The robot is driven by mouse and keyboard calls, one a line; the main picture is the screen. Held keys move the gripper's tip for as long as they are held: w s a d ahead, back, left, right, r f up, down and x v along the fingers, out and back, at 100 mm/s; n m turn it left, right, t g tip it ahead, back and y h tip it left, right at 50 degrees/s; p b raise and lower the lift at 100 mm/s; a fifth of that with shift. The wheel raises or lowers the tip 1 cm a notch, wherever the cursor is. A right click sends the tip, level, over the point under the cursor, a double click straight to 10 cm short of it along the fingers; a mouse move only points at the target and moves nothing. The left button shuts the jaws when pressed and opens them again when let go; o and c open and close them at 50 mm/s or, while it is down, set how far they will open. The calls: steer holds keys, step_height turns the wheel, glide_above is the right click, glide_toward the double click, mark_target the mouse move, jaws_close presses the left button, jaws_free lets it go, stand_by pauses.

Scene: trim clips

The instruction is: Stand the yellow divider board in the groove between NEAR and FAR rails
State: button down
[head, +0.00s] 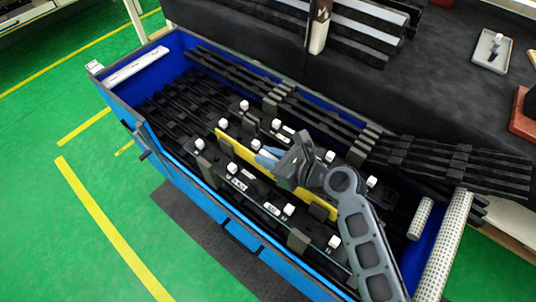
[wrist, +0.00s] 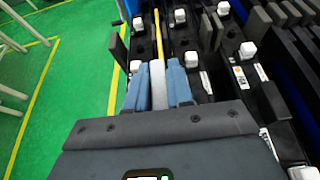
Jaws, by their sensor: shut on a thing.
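The yellow divider board (head: 236,148) runs lengthwise among black rails with white-capped posts inside the blue bin. It stands on edge, roughly upright. My gripper (head: 266,157) reaches over it from the right and is shut on its upper edge. In the wrist view the blue-grey fingers (wrist: 158,88) lie on both sides of a pale strip, and the yellow board (wrist: 158,42) shows as a thin line beyond them. Black rails lie on both sides of the board. Its lower edge and the groove are hidden, so I cannot tell if it is seated. The rail labels are too small to read.
The blue bin's front wall (head: 235,228) and a white perforated roller (head: 443,247) bound the work area. Long black strips (head: 325,115) lie along the back. White-capped posts stand close on both sides of the board. Green floor (head: 60,115) is open at left.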

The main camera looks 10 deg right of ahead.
mark_target(307, 195)
steer(key=shift+f+b, duration=0.5)
steer(key=shift+f, duration=0.35)
steer(key=c, duration=0.9)
jaws_free()
steer(key=v, duration=0.8)
steer(key=shift+f, duration=0.1)
